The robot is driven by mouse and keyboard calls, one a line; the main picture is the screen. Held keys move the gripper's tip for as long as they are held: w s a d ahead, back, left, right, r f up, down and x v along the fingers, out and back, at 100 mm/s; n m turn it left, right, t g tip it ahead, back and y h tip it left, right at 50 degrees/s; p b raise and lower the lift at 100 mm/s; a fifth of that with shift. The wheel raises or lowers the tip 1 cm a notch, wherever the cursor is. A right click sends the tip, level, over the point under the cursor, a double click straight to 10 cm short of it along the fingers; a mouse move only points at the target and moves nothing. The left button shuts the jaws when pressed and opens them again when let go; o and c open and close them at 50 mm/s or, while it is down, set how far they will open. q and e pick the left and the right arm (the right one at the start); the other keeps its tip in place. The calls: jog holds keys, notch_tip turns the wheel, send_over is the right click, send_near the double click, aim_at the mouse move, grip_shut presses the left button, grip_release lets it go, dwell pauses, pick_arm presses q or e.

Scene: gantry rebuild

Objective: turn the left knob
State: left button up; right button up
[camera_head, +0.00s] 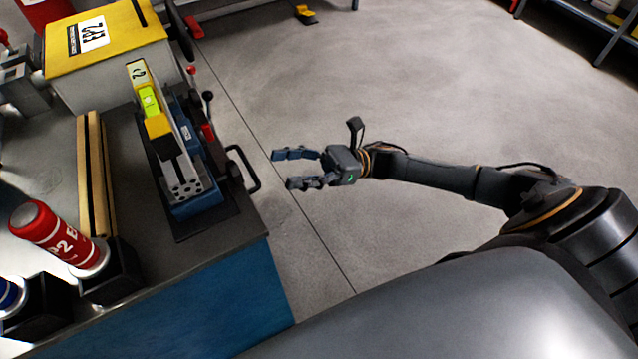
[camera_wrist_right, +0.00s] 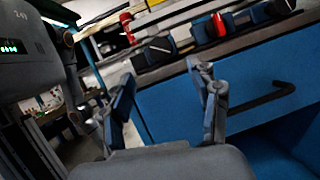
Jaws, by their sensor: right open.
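In the right wrist view, a dark knob-like part (camera_wrist_right: 155,51) sits at the left of the bench's front edge. A red part (camera_wrist_right: 217,26) is in the middle, and another dark part (camera_wrist_right: 284,7) is at the right. Which way they are turned is too small to tell. In the head view, a small red part (camera_head: 208,132) shows on the side of the blue-based device. My right gripper (camera_head: 282,169) is open and empty, to the right of the bench and apart from it. Its fingers (camera_wrist_right: 162,76) point at the blue bench front. My left gripper is not in view.
A black handle (camera_head: 249,170) juts from the bench's side; it also shows on the blue front (camera_wrist_right: 268,98). Levers with a black ball (camera_head: 208,96) and a red ball (camera_head: 191,70) stand near the device. A red can (camera_head: 55,235) is at left. Floor (camera_head: 420,90) at right is mostly clear.

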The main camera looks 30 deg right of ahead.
jog(key=w+d+f+m+t+h, duration=0.3)
jog(key=w+f+m+t+h, duration=0.15)
jog(key=f+m, duration=0.3)
jog(key=w+d+f+m+t+h, duration=0.3)
jog(key=f+m+t, duration=0.3)
jog(key=m, duration=0.3)
jog(key=d+f+m+h, duration=0.1)
jog(key=f+m+h, duration=0.2)
jog(key=f+m, duration=0.3)
jog(key=s+d+f+m+h+p, duration=0.1)
jog(key=f+m+h, duration=0.3)
jog(key=f, duration=0.4)
jog(key=shift+s+d+f+m, duration=0.15)
jog(key=shift+d+f+m, duration=0.15)
jog(key=shift+d+m, duration=0.5)
jog(key=shift+r+h, duration=0.15)
jog(key=shift+h, duration=0.1)
